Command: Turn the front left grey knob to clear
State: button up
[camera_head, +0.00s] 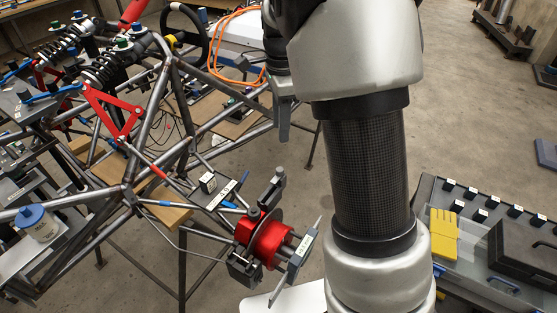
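The tube chassis (165,85) fills the left half of the head view. I cannot pick out a grey knob for certain. A small dark grey round piece (254,214) shows at the top left of the red hub (268,243), at the chassis's near right corner. Green caps (124,43) and blue caps sit on top of the spring dampers. My gripper (284,122) shows only in part, left of my arm, with one grey finger pointing down. It appears above and apart from the hub. The rest is hidden behind my arm, so its opening cannot be seen.
My arm covers the middle right of the view. A grey bench (424,196) with a yellow block (444,234), several black pieces and a black case (525,258) stands at the right. A steering wheel (186,35) and orange cable (214,50) lie behind.

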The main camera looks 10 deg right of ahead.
aim_at(281, 169)
notch_tip(281, 169, down, 14)
jog(key=shift+f+b, duration=0.25)
jog(key=shift+b, duration=0.55)
grip_shut()
